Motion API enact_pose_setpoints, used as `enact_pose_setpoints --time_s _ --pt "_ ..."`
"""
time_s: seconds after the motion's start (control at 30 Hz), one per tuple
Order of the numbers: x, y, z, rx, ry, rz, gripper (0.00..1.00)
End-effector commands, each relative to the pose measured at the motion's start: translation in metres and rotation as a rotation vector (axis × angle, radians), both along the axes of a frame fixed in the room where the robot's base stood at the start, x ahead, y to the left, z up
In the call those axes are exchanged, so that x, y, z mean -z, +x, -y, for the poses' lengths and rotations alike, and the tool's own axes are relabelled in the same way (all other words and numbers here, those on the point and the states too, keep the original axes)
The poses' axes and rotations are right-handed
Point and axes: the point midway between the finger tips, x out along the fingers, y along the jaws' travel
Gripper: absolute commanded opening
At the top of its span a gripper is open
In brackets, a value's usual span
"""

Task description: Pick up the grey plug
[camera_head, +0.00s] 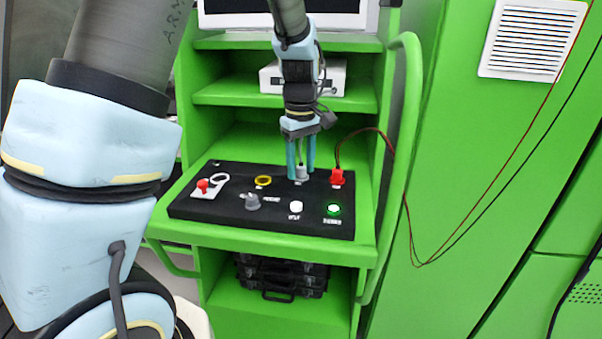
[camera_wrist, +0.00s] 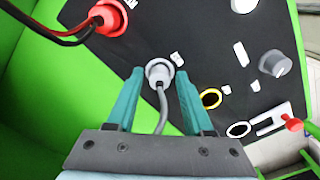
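The grey plug (camera_head: 301,172) stands in the black panel in the head view, in the back row between the yellow ring and the red plug. In the wrist view the grey plug (camera_wrist: 159,73) has a grey cable running back toward my wrist. My gripper (camera_head: 301,178) is over it, pointing down. In the wrist view my gripper (camera_wrist: 157,75) has its two teal fingers apart, one on each side of the plug, with visible gaps. The fingers partly hide the plug in the head view.
A red plug (camera_head: 337,177) with red and black cables sits right of the grey plug. A yellow ring (camera_head: 263,181), a grey knob (camera_head: 252,202), a white button (camera_head: 296,207) and a green-lit button (camera_head: 333,209) are on the black panel (camera_head: 225,208). A shelf with a white device (camera_head: 330,77) stands behind.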

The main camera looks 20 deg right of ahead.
Motion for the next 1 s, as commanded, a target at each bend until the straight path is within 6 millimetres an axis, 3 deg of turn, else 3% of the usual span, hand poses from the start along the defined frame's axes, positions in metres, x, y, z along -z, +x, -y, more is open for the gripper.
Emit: enact_pose_setpoints --time_s 0.07,0.43,0.77,1.0 --pt "0.000 0.000 0.000 0.000 0.000 0.000 0.42" --pt "0.000 0.000 0.000 0.000 0.000 0.000 0.00" --pt "-0.002 0.000 0.000 0.000 -0.001 0.001 0.00" --pt "-0.032 0.001 0.001 0.002 -0.005 0.006 0.00"
